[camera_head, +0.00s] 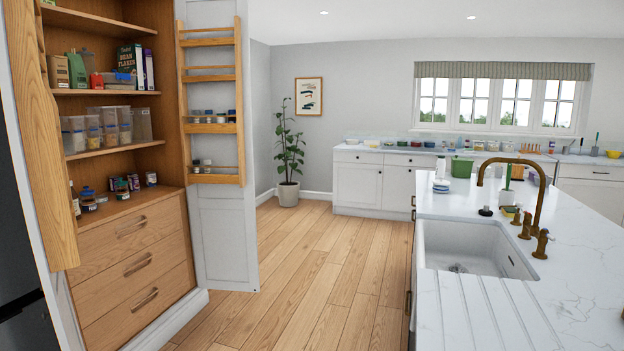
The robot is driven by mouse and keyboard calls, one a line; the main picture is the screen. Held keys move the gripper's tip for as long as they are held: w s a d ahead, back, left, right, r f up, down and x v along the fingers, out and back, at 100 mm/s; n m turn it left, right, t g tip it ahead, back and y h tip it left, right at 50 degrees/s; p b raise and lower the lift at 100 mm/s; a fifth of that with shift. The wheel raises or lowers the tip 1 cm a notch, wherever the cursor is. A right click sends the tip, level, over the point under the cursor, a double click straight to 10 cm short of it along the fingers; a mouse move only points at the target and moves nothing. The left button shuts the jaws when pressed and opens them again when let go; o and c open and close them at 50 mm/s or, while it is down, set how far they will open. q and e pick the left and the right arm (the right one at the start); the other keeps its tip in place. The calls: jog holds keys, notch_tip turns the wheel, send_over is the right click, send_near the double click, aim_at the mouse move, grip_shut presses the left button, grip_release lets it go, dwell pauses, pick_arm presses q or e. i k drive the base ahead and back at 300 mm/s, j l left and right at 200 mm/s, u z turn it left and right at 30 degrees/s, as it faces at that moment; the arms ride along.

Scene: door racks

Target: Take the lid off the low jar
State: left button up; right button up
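Neither of my grippers is in view. Several small jars with lids stand on the door rack at the left. The middle rack (212,128) holds jars (209,115). The lower rack (216,179) holds smaller jars (206,162) toward its left end. More jars and cans stand on the pantry's bottom shelf, among them a low jar with a blue lid (88,191). I cannot tell which one is the task's low jar. Everything is small at this distance, and the jars on the racks are partly hidden by the rack rails.
The pantry (120,209) stands open at the left, with its wooden drawers shut. The rack door (226,235) is swung out into the room. An island with a sink (470,245) fills the right. Clear wooden floor (300,270) lies between. A potted plant (288,190) stands behind.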

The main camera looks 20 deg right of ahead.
aim_at(441, 181)
jog(key=i+j+u, duration=0.15)
jog(key=u, duration=0.25)
jog(key=i+j+u, duration=0.2)
jog(key=u, duration=0.2)
jog(key=i+u, duration=0.2)
jog(key=u, duration=0.2)
jog(key=i+l+z, duration=0.2)
jog(key=z, duration=0.3)
jog(key=i+z, duration=0.75)
jog(key=z, duration=0.2)
jog(key=i+j+z, duration=0.15)
jog(key=i+z, duration=0.15)
jog(key=z, duration=0.15)
jog(key=i+j+z, duration=0.1)
jog(key=i+z, duration=0.35)
jog(key=i, duration=3.95)
jog(key=i+j, duration=0.1)
jog(key=i, duration=1.1)
jog(key=i+j+z, duration=0.1)
jog(key=i, duration=0.5)
